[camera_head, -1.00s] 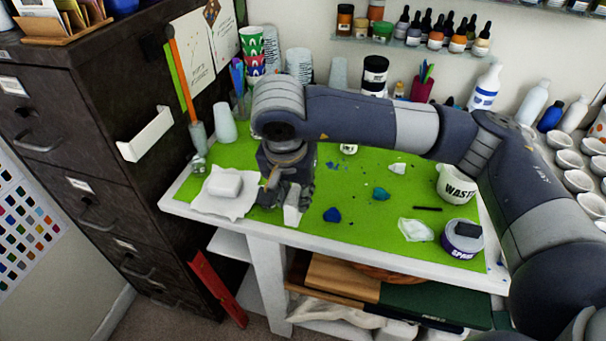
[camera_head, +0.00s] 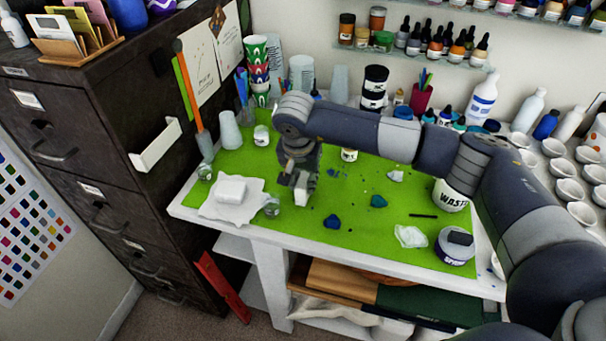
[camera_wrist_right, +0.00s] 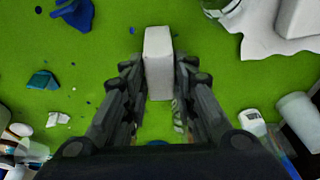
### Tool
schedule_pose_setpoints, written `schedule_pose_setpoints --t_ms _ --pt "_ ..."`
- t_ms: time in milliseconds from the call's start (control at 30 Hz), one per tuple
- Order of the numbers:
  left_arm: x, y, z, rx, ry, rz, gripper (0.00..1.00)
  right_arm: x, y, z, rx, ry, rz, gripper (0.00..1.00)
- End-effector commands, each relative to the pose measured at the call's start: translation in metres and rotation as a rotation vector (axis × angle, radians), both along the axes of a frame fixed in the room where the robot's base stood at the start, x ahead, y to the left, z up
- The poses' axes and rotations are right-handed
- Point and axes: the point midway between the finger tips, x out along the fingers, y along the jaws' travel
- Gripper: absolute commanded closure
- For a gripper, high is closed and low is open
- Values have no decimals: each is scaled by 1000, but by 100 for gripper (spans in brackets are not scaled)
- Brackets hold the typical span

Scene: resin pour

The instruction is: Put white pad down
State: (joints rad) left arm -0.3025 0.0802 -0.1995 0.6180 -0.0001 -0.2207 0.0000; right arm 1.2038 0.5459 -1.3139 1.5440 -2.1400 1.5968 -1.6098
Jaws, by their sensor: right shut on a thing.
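The white pad (camera_wrist_right: 158,62) is a small pale block between the fingers of my right gripper (camera_wrist_right: 158,85) in the right wrist view. In the head view the pad (camera_head: 301,196) shows at the tips of the right gripper (camera_head: 300,185), over the green mat (camera_head: 300,228) on the table. The right gripper is shut on it. I cannot tell whether the pad touches the mat. My left gripper is not in view.
A white block (camera_head: 231,190) lies on a crumpled white cloth (camera_head: 245,212) at left, with a small glass jar (camera_head: 272,207) beside it. Blue lumps (camera_head: 333,222), a WASTE cup (camera_head: 450,196) and a tub (camera_head: 455,252) stand to the right. Bare mat lies in front of the gripper.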

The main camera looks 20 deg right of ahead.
Motion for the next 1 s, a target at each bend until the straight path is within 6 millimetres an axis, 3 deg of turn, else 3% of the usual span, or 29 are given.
schedule_pose_setpoints --t_ms 300,333,400,867,1000 --pt "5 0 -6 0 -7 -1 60 0 0 -5 0 -2 -1 93" --pt "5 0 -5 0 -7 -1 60 0 0 -3 0 -2 -1 68" --pt "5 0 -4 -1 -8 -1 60 0 0 -3 1 -1 -1 54" --pt "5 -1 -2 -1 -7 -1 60 0 1 5 2 -3 0 54" --pt "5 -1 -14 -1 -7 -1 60 -5 5 29 2 -7 1 54"
